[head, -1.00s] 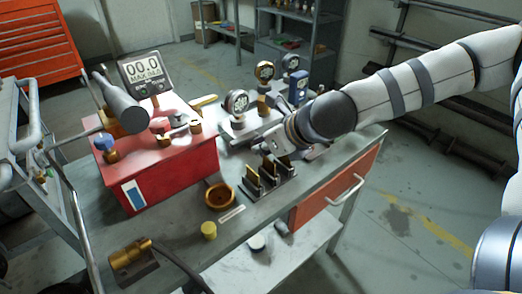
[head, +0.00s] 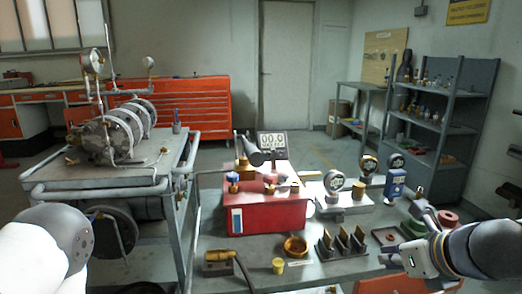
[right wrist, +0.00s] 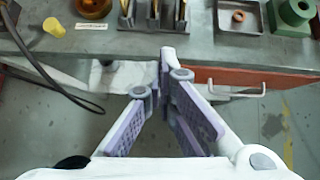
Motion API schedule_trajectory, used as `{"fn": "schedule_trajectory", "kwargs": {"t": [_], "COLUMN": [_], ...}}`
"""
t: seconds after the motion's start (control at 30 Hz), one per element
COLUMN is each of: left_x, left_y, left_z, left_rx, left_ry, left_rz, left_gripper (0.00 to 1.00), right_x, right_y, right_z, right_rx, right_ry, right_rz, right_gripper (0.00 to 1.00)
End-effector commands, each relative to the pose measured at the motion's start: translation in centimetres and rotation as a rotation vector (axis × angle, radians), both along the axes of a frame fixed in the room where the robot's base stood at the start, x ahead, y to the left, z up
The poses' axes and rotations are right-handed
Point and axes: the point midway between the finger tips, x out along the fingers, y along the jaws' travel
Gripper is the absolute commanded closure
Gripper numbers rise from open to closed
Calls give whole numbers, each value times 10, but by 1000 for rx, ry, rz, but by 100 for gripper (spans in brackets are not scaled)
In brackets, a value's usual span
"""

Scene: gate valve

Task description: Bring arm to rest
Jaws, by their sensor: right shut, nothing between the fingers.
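My right gripper (head: 410,238) is at the right of the head view, in front of the workbench's right end. In the right wrist view its fingers (right wrist: 165,62) come together at the tips and hold nothing. My left arm shows as a white and grey link at the lower left of the head view. Its gripper is outside the picture.
A red box (head: 265,215) with a display (head: 272,143) stands on the bench. A cart (head: 100,185) with a valve assembly stands left.

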Motion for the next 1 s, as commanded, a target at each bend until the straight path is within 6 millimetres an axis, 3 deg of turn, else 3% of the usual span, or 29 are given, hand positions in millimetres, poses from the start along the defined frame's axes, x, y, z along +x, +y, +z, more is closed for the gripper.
{"fn": "schedule_trajectory", "kwargs": {"t": [0.17, 0.27, 0.43, 0.5, 0.63, 0.73, 1.0], "left_x": [0, 1, 0, 0, 0, 0, 0], "left_y": [0, 0, 0, 0, 0, 0, 0], "left_z": [0, 0, 0, 0, 0, 0, 0], "left_rx": [0, 0, 0, 0, 0, 0, 0], "left_ry": [1, -2, 0, 0, 0, -1, -1], "left_rz": [0, 0, 0, 0, 0, 0, 0], "left_gripper": [100, 100, 100, 100, 100, 100, 100], "right_x": [-57, -108, -229, -278, -336, -352, -353], "right_y": [25, 34, 40, 37, 32, 30, 30], "right_z": [-97, -150, -225, -241, -251, -252, -252], "right_rx": [-445, -677, -956, -986, -959, -938, -936], "right_ry": [124, 185, 197, 138, -10, -74, -80], "right_rz": [513, 913, 1812, 2176, 2624, 2752, 2761], "right_gripper": [100, 100, 100, 100, 100, 100, 100]}}
